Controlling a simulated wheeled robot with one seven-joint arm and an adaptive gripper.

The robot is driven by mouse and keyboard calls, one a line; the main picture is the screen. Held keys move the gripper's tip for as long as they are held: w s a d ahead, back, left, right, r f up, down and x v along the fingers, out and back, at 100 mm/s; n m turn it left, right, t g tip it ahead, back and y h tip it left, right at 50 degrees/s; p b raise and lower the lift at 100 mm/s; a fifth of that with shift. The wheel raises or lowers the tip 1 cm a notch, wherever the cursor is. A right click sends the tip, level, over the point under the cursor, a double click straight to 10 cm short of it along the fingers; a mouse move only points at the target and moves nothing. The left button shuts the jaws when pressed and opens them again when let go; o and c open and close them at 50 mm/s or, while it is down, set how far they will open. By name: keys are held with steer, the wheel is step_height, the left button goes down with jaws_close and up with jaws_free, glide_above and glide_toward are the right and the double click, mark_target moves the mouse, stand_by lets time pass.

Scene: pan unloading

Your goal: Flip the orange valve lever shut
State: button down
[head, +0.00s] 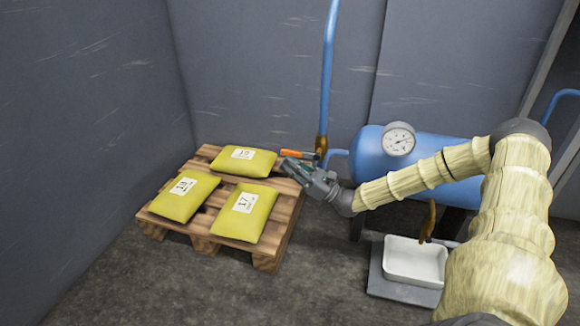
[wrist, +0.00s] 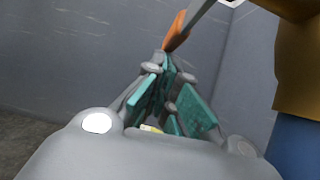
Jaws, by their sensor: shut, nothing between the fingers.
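The orange valve lever (head: 293,154) sticks out to the left from a brass valve (head: 321,144) at the foot of a vertical blue pipe. It lies roughly level in the head view. My gripper (head: 287,165) is shut and empty, with its fingertips just below and in front of the lever. In the wrist view the orange lever (wrist: 177,30) shows right at the tips of my gripper (wrist: 168,60). I cannot tell whether they touch. The brass valve body (wrist: 299,65) fills the right edge of that view.
A blue tank (head: 365,150) with a round gauge (head: 398,139) stands right of the valve. A wooden pallet (head: 268,262) with yellow sacks (head: 246,215) lies to the left. A white tray (head: 415,262) sits below the tank.

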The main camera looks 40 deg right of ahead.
steer(key=shift+f, duration=0.15)
steer(key=s+d+f, duration=0.2)
steer(key=s+f, duration=0.1)
steer(key=f, duration=0.2)
steer(key=s+d+f+b, duration=0.1)
steer(key=s+d+f, duration=0.1)
steer(key=f, duration=0.3)
steer(key=shift+s+d+f, duration=0.25)
steer(key=shift+s+f, duration=0.1)
steer(key=shift+s, duration=0.15)
